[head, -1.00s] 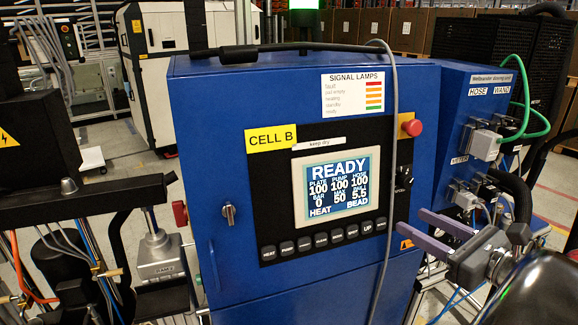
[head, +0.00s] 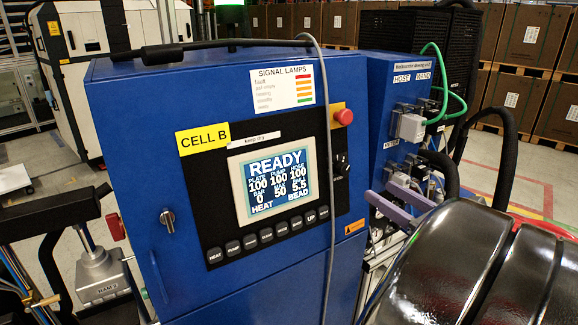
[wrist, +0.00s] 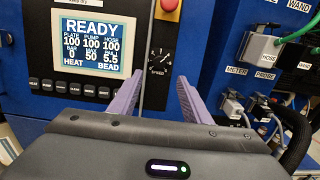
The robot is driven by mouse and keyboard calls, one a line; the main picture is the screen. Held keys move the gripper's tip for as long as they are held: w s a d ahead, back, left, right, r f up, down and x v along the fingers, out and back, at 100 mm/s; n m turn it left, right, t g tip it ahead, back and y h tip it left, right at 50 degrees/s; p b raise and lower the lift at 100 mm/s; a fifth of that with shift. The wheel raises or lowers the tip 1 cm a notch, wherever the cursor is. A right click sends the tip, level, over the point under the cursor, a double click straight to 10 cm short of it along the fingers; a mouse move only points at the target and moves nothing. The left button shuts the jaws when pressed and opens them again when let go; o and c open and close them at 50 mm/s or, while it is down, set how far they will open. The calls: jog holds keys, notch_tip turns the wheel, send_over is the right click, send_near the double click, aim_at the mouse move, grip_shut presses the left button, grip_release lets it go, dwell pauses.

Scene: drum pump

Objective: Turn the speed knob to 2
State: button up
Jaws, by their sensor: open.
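The speed knob (wrist: 160,58) is a small black knob on the black panel, with a white scale around it and the word SPEED below. Its pointer is too small to read. It also shows at the panel's right side in the head view (head: 341,166), partly edge-on. My gripper (wrist: 160,78) has two purple fingers, spread apart with nothing between them. In the wrist view the knob appears between and just beyond the fingertips, apart from them. In the head view the gripper (head: 379,193) is to the right of and below the knob, partly hidden by my arm.
A red mushroom button (head: 343,117) sits above the knob. The screen (head: 277,180) reads READY, with a row of buttons below. A grey cable (head: 329,150) hangs down the cabinet front, left of the knob. Connectors and hoses (head: 410,127) stick out at right.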

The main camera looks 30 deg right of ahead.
aim_at(346, 170)
jog(key=shift+w+a, duration=0.2)
jog(key=shift+w, duration=5.9)
jog(key=shift+c, duration=0.2)
jog(key=c, duration=1)
